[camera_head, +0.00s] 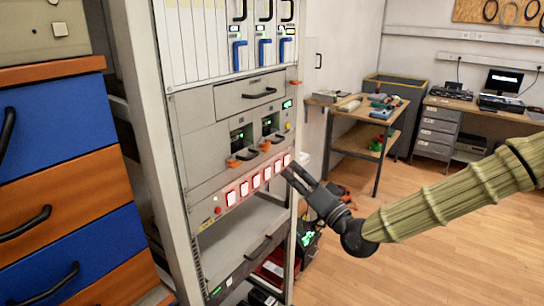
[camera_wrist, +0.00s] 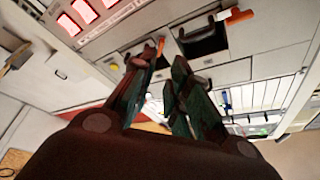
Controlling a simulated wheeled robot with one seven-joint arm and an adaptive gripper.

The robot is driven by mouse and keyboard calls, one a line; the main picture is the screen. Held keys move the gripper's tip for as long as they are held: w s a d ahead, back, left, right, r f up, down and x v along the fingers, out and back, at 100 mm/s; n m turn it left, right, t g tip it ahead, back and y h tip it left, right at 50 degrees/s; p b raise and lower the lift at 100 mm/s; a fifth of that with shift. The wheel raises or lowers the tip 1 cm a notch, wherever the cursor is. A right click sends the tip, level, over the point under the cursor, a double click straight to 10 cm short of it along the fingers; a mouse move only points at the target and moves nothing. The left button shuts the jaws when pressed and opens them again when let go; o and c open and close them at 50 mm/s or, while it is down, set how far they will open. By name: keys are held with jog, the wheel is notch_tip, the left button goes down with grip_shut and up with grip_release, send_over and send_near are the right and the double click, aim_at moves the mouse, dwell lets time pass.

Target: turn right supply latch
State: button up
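Two power supply units sit side by side in the rack, each with a black handle and an orange latch at its lower edge. The right supply's latch (camera_head: 266,146) is small and lies below a dark bay with a green light. In the wrist view, which is turned over, this latch (camera_wrist: 161,46) shows just beyond the fingertips. The left supply's latch (camera_head: 234,162) also shows in the wrist view (camera_wrist: 238,17). My gripper (camera_head: 287,170) is open and empty, in front of the rack, below and right of the right latch. Its fingers (camera_wrist: 160,65) are apart, with no visible contact.
A row of red-lit switches (camera_head: 258,181) runs below the supplies. A closed drawer (camera_head: 250,92) is above them, and blue-handled modules (camera_head: 264,50) are higher. A blue and orange drawer cabinet (camera_head: 50,130) stands left. A workbench (camera_head: 360,115) is behind; open floor lies right.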

aim_at(268, 149)
jog(key=p+x, duration=0.2)
jog(key=x, duration=0.8)
jog(key=shift+w+a+p, duration=0.2)
jog(key=shift+w+p, duration=0.05)
jog(key=shift+p, duration=0.15)
grip_shut()
